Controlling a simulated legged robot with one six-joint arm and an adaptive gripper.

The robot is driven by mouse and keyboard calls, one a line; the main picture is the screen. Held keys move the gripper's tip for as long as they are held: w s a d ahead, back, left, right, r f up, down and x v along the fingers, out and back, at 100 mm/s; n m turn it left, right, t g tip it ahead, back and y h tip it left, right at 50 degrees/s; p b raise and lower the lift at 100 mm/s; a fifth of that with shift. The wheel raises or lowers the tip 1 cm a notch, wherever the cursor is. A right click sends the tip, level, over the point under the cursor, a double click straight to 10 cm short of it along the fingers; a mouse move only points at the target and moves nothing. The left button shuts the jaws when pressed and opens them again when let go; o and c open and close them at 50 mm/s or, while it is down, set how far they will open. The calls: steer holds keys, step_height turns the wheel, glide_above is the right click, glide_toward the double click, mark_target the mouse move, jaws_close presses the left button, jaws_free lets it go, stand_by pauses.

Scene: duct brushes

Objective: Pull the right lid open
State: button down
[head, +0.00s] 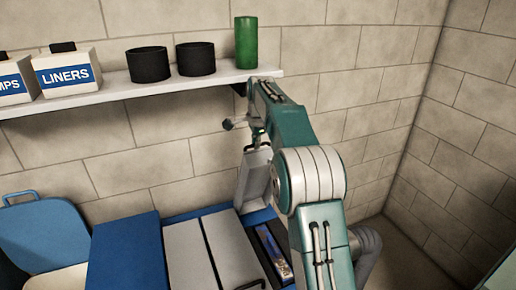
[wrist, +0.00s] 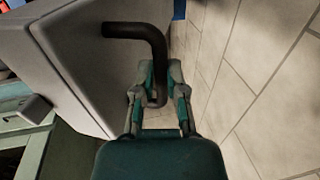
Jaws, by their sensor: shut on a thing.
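The right lid (head: 254,176) is a light grey panel standing raised, near upright, at the back of the blue chest (head: 128,252). In the wrist view the lid (wrist: 80,65) fills the upper left, with a dark bent handle (wrist: 140,30) on its face. My gripper (wrist: 158,98) is shut on the lower end of this handle, one finger on each side. The open compartment (head: 264,242) below the lid shows small, unclear contents.
Two grey lids (head: 190,255) (head: 232,248) lie flat left of the opening. A blue chair-like thing (head: 42,232) stands at far left. Above, a shelf (head: 115,97) holds labelled boxes (head: 68,70), two black cups (head: 195,59) and a green cylinder (head: 246,42). Brick walls close the back and right.

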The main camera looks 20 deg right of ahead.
steer(key=shift+w+f, duration=0.15)
steer(key=shift+f, duration=0.15)
steer(key=c, duration=0.7)
jaws_free()
steer(key=shift+w, duration=0.1)
steer(key=shift+r, duration=0.15)
steer(key=r, duration=0.4)
steer(key=s+r, duration=0.1)
steer(key=r, duration=0.2)
steer(key=s+r, duration=0.1)
steer(key=r, duration=0.3)
steer(key=shift+s+r, duration=0.15)
steer(key=shift+r, duration=0.15)
